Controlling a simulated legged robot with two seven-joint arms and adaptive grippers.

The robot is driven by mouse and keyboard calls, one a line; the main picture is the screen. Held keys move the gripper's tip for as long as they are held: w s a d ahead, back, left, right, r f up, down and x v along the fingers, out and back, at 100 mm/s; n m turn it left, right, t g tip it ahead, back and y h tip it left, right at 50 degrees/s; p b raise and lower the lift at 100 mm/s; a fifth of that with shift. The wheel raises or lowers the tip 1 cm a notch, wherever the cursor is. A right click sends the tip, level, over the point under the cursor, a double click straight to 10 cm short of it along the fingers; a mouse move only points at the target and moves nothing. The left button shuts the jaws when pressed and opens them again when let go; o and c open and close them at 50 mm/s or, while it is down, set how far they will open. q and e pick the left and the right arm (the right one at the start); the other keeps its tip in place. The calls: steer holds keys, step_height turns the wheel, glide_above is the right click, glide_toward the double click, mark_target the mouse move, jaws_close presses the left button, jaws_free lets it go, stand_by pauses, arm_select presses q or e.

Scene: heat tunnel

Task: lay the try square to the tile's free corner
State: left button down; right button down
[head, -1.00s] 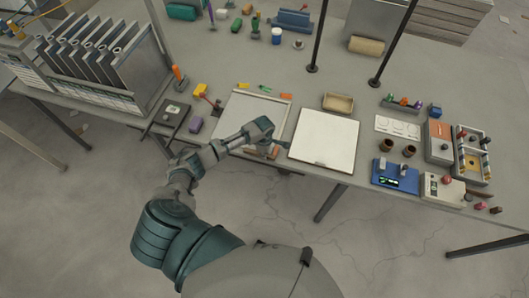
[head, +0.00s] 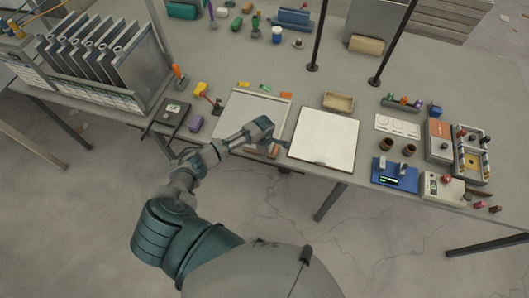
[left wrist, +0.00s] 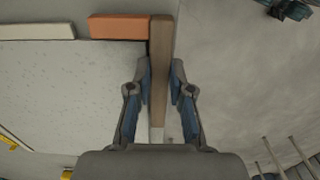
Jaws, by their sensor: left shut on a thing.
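My left gripper (head: 272,146) is over the front right corner of the grey tile (head: 248,118) in the head view. In the left wrist view my left gripper (left wrist: 161,75) is shut on the brown wooden bar of the try square (left wrist: 160,50). The bar runs up the picture between the fingers, along the right side of the speckled tile (left wrist: 75,90). A small pale part shows at the bar's lower end; the rest is hidden by the gripper. I cannot tell whether bar and tile touch. My right gripper is not in view.
An orange block (left wrist: 118,27) and a white strip (left wrist: 38,31) lie along the tile's edge in the wrist view. A white board (head: 325,138) lies to the right in the head view.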

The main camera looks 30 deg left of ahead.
arm_select(q)
steer(key=shift+w, duration=0.3)
stand_by(0.4)
steer(key=shift+s+a+p, duration=0.1)
steer(key=shift+a+p, duration=0.2)
steer(key=shift+a, duration=0.1)
stand_by(0.6)
steer(key=shift+w+a, duration=0.15)
steer(key=shift+w, duration=0.45)
stand_by(1.4)
steer(key=c, duration=0.7)
jaws_free()
steer(key=shift+r+p, duration=0.7)
steer(key=shift+r, duration=2.8)
